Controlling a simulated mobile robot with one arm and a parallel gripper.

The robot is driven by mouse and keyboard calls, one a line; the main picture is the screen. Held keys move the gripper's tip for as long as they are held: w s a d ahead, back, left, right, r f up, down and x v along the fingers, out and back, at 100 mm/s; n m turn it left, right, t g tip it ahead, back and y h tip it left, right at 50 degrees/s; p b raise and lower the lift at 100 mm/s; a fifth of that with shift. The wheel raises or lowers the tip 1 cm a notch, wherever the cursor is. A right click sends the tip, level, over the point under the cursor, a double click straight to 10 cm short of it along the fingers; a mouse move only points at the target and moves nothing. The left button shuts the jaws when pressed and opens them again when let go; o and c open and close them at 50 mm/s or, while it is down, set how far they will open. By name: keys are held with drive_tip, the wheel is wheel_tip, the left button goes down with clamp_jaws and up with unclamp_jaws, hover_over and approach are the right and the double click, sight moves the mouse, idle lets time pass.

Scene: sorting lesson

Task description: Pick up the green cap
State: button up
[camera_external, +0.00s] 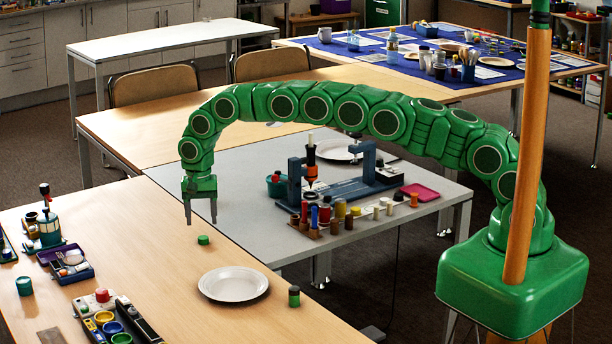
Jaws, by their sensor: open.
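A small green cap (203,240) lies on the light wooden table, left of and behind the white plate. My gripper (201,222) hangs from the green arm and points down, just above the cap. Its two grey fingers are apart and nothing shows between them. The fingertips look a little higher than the cap; I cannot tell the exact gap. A green round container (24,286) stands at the table's left.
The white plate (234,284) lies in front of the cap. Trays with cups and tools (110,320) fill the table's left front. A grey table (240,215) behind holds a blue stand (350,190) and several small bottles. Bare wood surrounds the cap.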

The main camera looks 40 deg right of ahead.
sight(203, 238)
drive_tip(key=shift+f, duration=2.8)
clamp_jaws()
